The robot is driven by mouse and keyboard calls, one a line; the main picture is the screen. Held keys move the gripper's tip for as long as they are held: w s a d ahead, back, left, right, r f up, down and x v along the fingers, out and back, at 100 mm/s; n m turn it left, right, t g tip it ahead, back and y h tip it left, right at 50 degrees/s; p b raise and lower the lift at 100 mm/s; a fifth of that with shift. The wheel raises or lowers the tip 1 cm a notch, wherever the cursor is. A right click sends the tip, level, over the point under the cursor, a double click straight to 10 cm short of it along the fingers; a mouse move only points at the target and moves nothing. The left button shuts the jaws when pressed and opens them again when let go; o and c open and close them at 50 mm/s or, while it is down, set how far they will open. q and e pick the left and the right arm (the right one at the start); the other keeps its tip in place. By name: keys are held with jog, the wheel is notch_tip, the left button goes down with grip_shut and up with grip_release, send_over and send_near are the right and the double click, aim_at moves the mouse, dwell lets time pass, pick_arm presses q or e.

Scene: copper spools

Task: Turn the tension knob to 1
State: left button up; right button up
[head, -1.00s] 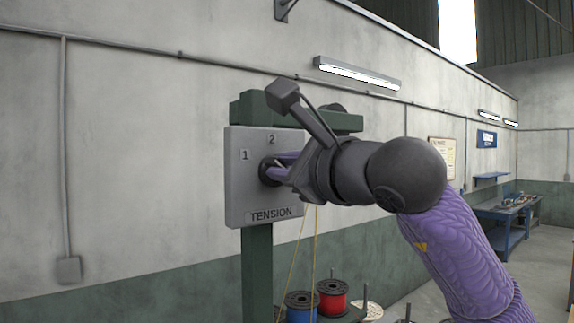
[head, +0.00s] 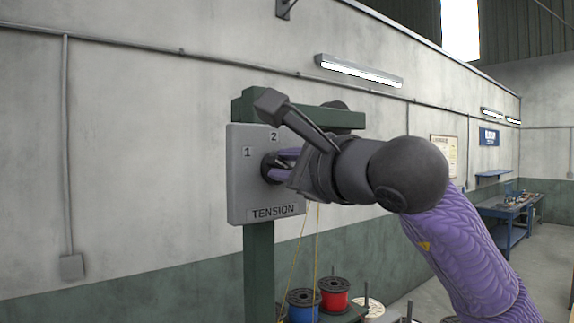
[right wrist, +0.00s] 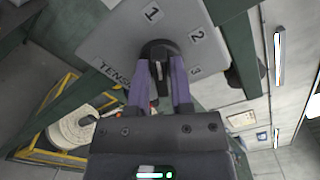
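The grey tension panel (head: 240,200) carries the label TENSION, with 1 at upper left and 2 at the top. In the right wrist view the panel (right wrist: 110,45) also shows a 3. The dark round knob (right wrist: 158,48) sits at its middle; in the head view it is mostly hidden behind my gripper. My right gripper (head: 276,165) is at the knob, its purple fingers on either side of it. In the right wrist view the gripper (right wrist: 159,75) appears closed on the knob. I cannot tell which number the knob points to. My left gripper is out of view.
A green post (head: 258,270) holds the panel. Below are a blue spool (head: 301,306), a red spool (head: 334,293) and yellowish strands (head: 317,240). A blue workbench (head: 510,212) stands far right.

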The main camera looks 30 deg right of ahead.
jog(key=o, duration=0.3)
jog(key=s+b, duration=0.1)
jog(key=s, duration=0.2)
jog(key=s+b, duration=0.1)
jog(key=s, duration=0.2)
jog(key=s+b, duration=0.1)
jog(key=s, duration=0.3)
jog(key=shift+d+b, duration=0.4)
